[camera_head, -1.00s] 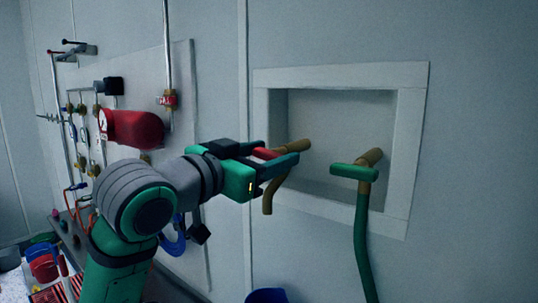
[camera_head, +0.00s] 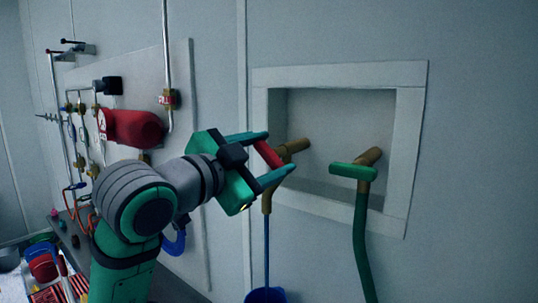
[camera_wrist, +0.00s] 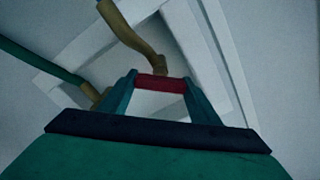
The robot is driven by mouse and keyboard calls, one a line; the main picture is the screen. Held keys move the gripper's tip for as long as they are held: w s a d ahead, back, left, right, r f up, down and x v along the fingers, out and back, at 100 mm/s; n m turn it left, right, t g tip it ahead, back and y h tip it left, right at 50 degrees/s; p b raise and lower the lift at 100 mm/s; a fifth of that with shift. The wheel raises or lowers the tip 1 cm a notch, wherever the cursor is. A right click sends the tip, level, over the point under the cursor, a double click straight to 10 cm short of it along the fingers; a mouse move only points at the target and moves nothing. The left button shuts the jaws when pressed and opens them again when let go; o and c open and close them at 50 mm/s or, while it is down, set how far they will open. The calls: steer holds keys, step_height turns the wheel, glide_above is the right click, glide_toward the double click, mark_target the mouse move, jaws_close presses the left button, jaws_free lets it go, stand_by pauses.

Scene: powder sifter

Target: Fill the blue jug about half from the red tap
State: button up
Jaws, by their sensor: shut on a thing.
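My gripper (camera_head: 279,157) is shut on the red tap handle (camera_head: 268,154), with a finger at each end of it. The red handle also shows between the fingers in the wrist view (camera_wrist: 161,84). The brass tap (camera_head: 292,148) comes out of the wall recess, its spout bent downward. A thin blue stream of water (camera_head: 267,245) falls from the spout. The blue jug (camera_head: 265,296) stands below, at the bottom edge of the head view. Only its top shows, and the stream reaches it. Its water level cannot be seen.
A second brass tap with a green handle (camera_head: 354,171) and green hose (camera_head: 362,240) is to the right. The white recess frame (camera_head: 340,76) surrounds both taps. A panel with pipes and a red tank (camera_head: 135,127) is at left.

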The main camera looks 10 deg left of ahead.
steer(key=shift+a, duration=0.1)
steer(key=o, duration=1)
steer(key=shift+o, duration=0.2)
steer(key=v, duration=1)
steer(key=shift+s, duration=0.35)
steer(key=shift+s+a, duration=0.1)
